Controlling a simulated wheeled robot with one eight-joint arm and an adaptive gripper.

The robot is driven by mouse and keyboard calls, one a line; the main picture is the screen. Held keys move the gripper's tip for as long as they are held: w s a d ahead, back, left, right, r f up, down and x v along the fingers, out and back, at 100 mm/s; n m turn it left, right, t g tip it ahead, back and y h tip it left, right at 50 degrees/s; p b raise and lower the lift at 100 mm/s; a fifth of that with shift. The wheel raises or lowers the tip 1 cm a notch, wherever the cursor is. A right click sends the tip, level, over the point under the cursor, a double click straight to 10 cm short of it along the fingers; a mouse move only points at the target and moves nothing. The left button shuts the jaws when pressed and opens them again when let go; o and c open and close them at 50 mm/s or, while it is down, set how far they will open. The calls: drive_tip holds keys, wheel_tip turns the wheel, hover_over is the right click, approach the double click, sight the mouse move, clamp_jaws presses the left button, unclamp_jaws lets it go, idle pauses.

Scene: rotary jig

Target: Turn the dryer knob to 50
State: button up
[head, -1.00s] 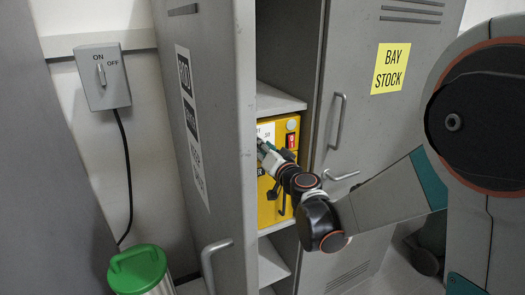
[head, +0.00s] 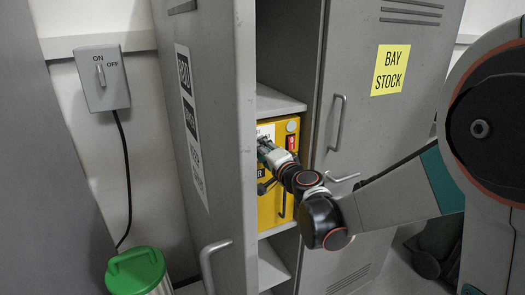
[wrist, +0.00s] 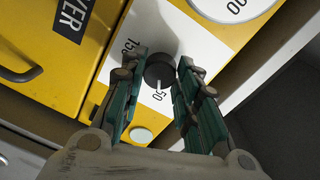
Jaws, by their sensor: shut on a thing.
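The dark round dryer knob (wrist: 160,70) sits on a white dial plate (wrist: 198,38) on the front of the yellow dryer (wrist: 38,48). Its white pointer line faces the bottom of the wrist view, at or very near the "50" mark; "150" is printed to its upper left. My gripper (wrist: 161,66) is shut on the knob, one teal finger on each side. In the head view my gripper (head: 264,148) reaches the dryer's upper front (head: 268,205), inside the open locker; it hides the knob there.
The open locker door (head: 205,130) stands left of my gripper, and a closed door marked "BAY STOCK" (head: 405,130) stands right. A red switch (head: 291,142) is close by on the dryer. An ON/OFF box (head: 103,78) and green-lidded bin (head: 137,270) are left.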

idle(0.4)
drive_tip(key=o, duration=1.1)
drive_tip(key=shift+s, duration=0.1)
drive_tip(key=v, duration=1.2)
drive_tip(key=shift+f, duration=0.1)
